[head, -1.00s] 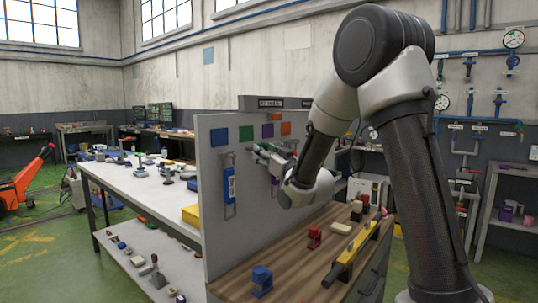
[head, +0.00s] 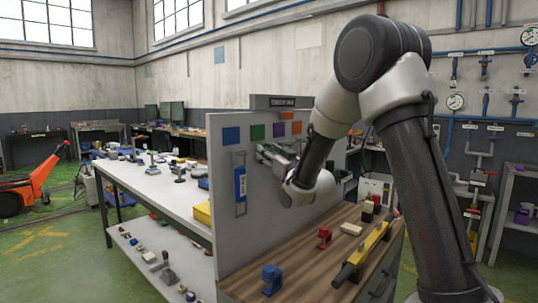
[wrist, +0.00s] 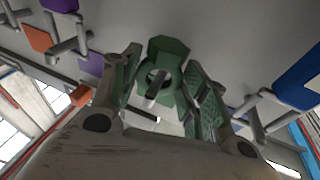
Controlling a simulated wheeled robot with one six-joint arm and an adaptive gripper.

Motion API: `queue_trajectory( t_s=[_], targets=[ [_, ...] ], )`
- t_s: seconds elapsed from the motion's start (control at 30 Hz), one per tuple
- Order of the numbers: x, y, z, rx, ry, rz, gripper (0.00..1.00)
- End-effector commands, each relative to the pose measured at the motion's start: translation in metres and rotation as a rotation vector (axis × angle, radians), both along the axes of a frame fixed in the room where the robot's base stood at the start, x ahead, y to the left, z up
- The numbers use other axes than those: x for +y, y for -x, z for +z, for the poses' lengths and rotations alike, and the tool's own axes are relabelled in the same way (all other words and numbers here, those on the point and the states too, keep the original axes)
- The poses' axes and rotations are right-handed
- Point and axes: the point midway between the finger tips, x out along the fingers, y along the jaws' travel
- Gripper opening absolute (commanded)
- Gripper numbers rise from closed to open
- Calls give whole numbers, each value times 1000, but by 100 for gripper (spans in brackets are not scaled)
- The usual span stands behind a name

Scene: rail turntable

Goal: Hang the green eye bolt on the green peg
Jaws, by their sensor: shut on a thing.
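The green eye bolt (wrist: 178,82) is between my gripper's fingers in the wrist view, with its round eye facing the camera. A grey peg (wrist: 152,88) shows within the eye's opening; I cannot tell how far it passes through. My gripper (wrist: 160,95) is shut on the eye bolt. In the head view my gripper (head: 276,154) is close against the upright grey board (head: 222,225), just below the green square (head: 257,132). There the eye bolt and green peg are mostly hidden by the gripper.
A blue square (head: 231,135) is left of the green one, with a blue piece (head: 240,184) hanging below it. Purple (head: 279,130) and orange (head: 297,127) squares are to the right. The wooden bench (head: 300,245) below holds a yellow tool (head: 362,250) and several small blocks.

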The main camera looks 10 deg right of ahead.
Motion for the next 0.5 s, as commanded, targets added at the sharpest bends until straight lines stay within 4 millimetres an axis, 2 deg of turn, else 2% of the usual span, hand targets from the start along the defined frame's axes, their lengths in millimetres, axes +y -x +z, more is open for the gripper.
queue_trajectory(
  t_s=[0.23,0.27,0.3,0.4,0.5],
  targets=[
    [0,0,0,-1,0,0,13],
    [0,0,1,-1,0,0,48],
    [0,0,1,-1,0,0,56],
    [0,0,0,-1,0,0,70],
    [0,0,0,-1,0,0,70]
  ],
)
